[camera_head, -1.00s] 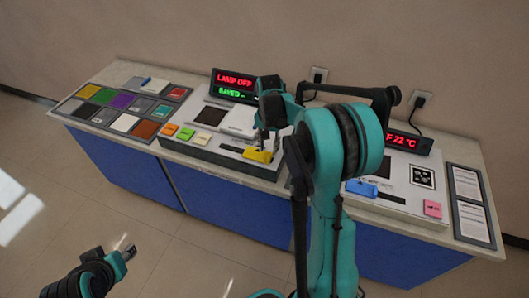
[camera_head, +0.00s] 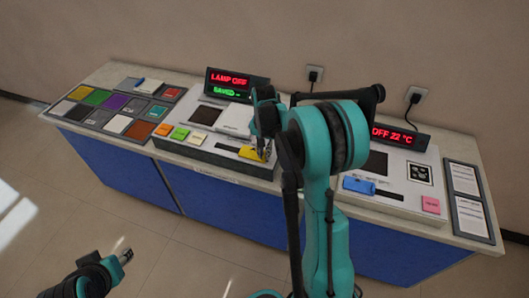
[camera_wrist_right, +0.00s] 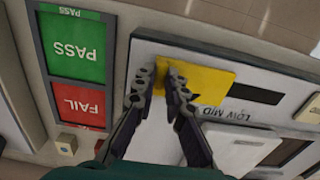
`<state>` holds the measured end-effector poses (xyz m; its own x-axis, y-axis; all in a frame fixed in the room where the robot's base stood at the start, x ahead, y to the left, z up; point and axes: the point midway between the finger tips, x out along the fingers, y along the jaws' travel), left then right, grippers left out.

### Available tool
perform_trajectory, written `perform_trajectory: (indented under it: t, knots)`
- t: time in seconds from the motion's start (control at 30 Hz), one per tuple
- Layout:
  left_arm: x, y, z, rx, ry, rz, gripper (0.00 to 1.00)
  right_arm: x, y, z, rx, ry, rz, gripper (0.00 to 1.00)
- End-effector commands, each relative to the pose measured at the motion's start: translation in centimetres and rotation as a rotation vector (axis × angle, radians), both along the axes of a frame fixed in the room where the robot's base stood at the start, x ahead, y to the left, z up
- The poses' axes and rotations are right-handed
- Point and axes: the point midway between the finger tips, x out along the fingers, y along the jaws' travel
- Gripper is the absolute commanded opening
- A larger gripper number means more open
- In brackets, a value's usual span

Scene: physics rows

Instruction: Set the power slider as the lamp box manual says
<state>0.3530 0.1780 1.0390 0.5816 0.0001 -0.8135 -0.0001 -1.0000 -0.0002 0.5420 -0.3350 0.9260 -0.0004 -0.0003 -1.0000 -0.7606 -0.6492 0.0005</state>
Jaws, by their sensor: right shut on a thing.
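The lamp box (camera_head: 215,153) stands on the counter with a display (camera_head: 227,83) above it reading LAMP OFF and SAVED. Its yellow power slider (camera_head: 250,153) is at the front right of the box. My right gripper (camera_head: 263,153) is down at the slider. In the right wrist view, my right gripper (camera_wrist_right: 163,80) is shut on the near end of the yellow slider (camera_wrist_right: 207,80). LOW and MID labels show beside it; the rest of the scale is hidden. My left gripper (camera_head: 125,256) is low at the left, away from the counter; its jaw state is unclear.
Orange, green and cream buttons sit left of the slider. Coloured tiles (camera_head: 122,101) fill the counter's left part. Right of my arm is another box with a blue handle (camera_head: 359,185) and pink button (camera_head: 430,204). Printed sheets (camera_head: 470,216) lie at the right end, too small to read.

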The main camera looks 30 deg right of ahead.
Motion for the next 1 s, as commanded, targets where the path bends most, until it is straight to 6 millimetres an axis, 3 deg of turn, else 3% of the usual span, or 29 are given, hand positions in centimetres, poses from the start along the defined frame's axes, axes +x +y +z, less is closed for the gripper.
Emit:
perform_trajectory:
  t: [0.3,0.6,0.63,0.7,1.0]
  knots:
    - [0.0,0.0,0.2,0.0,0.0,0.0,0.4,3.5,3.0,0.0,0.001,-0.001,0.003,0.0]
    - [0.0,0.0,0.2,0.0,0.0,0.0,0.4,3.8,3.2,0.0,0.0,-0.001,0.0,0.0]
    - [0.0,0.0,0.2,0.0,0.0,0.0,0.4,3.8,3.2,0.0,0.0,-0.001,0.0,0.19]
    - [0.0,0.0,0.2,0.0,0.0,0.0,0.4,3.8,3.2,0.0,0.0,-0.001,0.0,0.33]
    - [0.0,0.0,0.2,0.0,0.0,0.0,0.4,3.8,3.2,0.1,0.001,-0.001,0.0,0.33]
